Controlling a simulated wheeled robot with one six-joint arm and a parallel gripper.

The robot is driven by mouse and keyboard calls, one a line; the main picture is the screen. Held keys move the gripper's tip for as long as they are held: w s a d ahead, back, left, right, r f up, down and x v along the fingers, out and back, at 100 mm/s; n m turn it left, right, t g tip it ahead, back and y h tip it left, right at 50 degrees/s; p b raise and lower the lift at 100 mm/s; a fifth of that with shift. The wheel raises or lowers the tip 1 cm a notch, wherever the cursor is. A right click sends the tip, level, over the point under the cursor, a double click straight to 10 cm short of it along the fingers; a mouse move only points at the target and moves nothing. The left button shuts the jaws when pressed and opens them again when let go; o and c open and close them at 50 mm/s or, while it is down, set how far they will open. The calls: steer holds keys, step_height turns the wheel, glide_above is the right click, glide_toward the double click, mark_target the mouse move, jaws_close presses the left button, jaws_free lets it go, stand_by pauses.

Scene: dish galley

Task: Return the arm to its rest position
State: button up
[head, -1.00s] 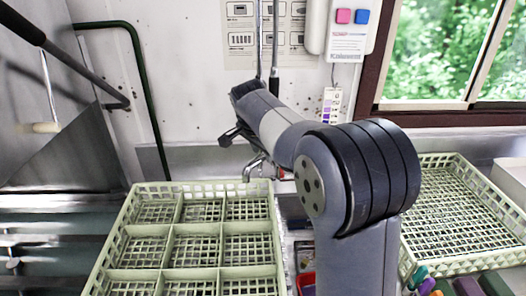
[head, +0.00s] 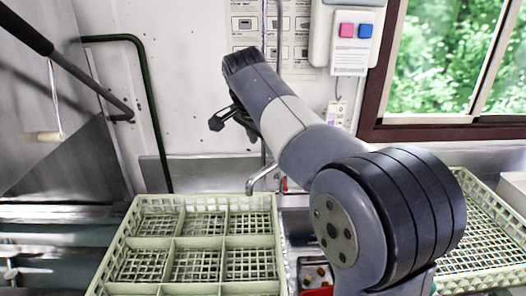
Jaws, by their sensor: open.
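My gripper (head: 232,122) is in the head view, at the far end of my arm, in front of the back wall and above the far edge of the compartment rack. Its dark fingers point down and to the left and hold nothing that I can see. The jaws are open. My arm reaches from the lower right up to the left, with its large dark elbow joint close to the camera.
A pale green compartment rack (head: 170,243) stands below the gripper, its visible cells empty. A second pale rack (head: 492,222) is at right, partly hidden by my arm. A faucet (head: 262,178) rises behind.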

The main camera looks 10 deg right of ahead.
mark_target(270, 167)
steer(key=shift+s+r, duration=0.1)
steer(key=shift+r, duration=0.1)
steer(key=p+x, duration=0.1)
steer(key=x, duration=1)
steer(key=shift+s+d, duration=0.3)
steer(key=shift+s, duration=0.1)
steer(key=shift+r, duration=0.15)
